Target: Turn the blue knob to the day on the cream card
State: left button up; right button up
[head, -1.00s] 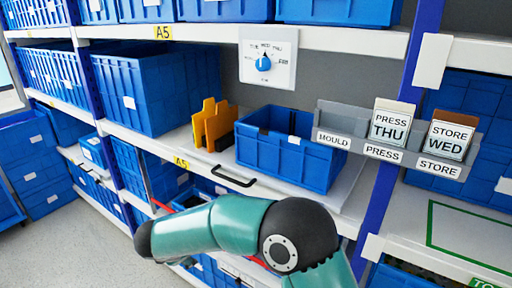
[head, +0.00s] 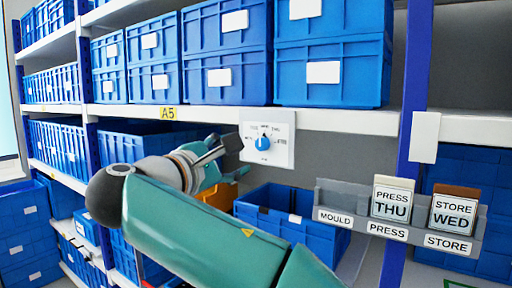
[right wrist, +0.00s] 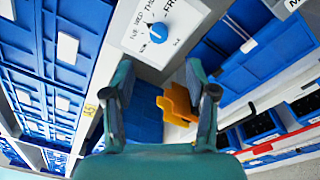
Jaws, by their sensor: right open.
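The blue knob (head: 263,143) sits on a white dial panel (head: 284,159) on the shelf edge. Day labels ring it; its pointer is roughly upward, seemingly near WED. The knob also shows in the right wrist view (right wrist: 158,33). The cream card (head: 392,200) reads PRESS THU and stands in a grey rack, left of a brown card (head: 454,211) reading STORE WED. My right gripper (head: 230,155) is open and empty, just left of the panel, apart from the knob. In the right wrist view its fingers (right wrist: 159,78) spread below the knob. My left gripper is out of view.
Blue bins (head: 333,72) fill the shelf above the panel. An open blue bin (head: 262,197) and orange pieces (head: 215,195) sit below it. The grey rack (head: 327,196) is right of that bin. A blue post (head: 405,140) stands right of the panel.

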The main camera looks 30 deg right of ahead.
aim_at(261, 145)
jog(key=p+x, duration=0.1)
jog(key=x, duration=1)
jog(key=shift+w+d+p, duration=0.1)
jog(key=shift+p, duration=0.2)
